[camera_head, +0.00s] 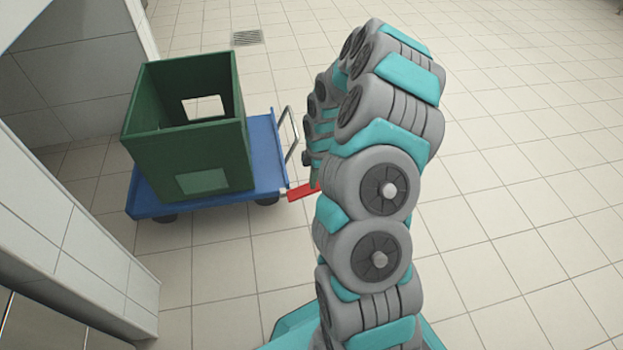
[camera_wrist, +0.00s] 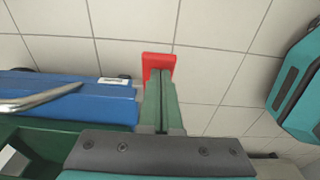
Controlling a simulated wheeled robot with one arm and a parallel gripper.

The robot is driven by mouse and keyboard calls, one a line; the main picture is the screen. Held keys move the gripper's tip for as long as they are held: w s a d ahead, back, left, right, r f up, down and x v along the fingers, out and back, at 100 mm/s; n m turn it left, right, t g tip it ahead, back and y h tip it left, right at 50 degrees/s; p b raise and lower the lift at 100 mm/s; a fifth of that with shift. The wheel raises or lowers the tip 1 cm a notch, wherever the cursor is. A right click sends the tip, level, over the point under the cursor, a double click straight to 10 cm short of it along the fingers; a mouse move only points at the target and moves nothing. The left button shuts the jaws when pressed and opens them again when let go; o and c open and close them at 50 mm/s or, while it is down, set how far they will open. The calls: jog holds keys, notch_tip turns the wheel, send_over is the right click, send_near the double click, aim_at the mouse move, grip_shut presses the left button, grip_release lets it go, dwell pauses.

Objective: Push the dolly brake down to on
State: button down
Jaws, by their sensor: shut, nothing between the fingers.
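The red brake pedal (camera_head: 303,191) sticks out from the right side of the blue dolly (camera_head: 266,155), near its front corner. It looks tilted, its outer end higher, and its far end is partly hidden by my arm. In the wrist view the red pedal (camera_wrist: 158,60) shows just beyond the fingertips. My gripper (camera_wrist: 160,82) is shut and empty, its fingers overlapping the pedal's near part in that view. In the head view my gripper (camera_head: 315,180) is mostly hidden behind my arm, close to the pedal. I cannot tell whether the fingertips touch it.
A green crate (camera_head: 190,160) stands on the dolly. The dolly's metal handle (camera_head: 291,133) rises at its right side, near my gripper; it shows in the wrist view too (camera_wrist: 40,98). A white tiled wall (camera_head: 60,215) is at left. The tiled floor right of the dolly is clear.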

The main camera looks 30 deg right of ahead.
jog(key=shift+s+d+f, duration=0.15)
jog(key=shift+d+f, duration=0.35)
jog(key=shift+f, duration=0.3)
jog(key=shift+s+d+f, duration=0.15)
jog(key=shift+d+f, duration=0.3)
jog(key=shift+f, duration=0.35)
jog(key=shift+s+d+f, duration=0.1)
jog(key=shift+d+f, duration=0.05)
jog(key=shift+f, duration=0.65)
jog(key=shift+d+f, duration=0.15)
jog(key=shift+f, duration=0.75)
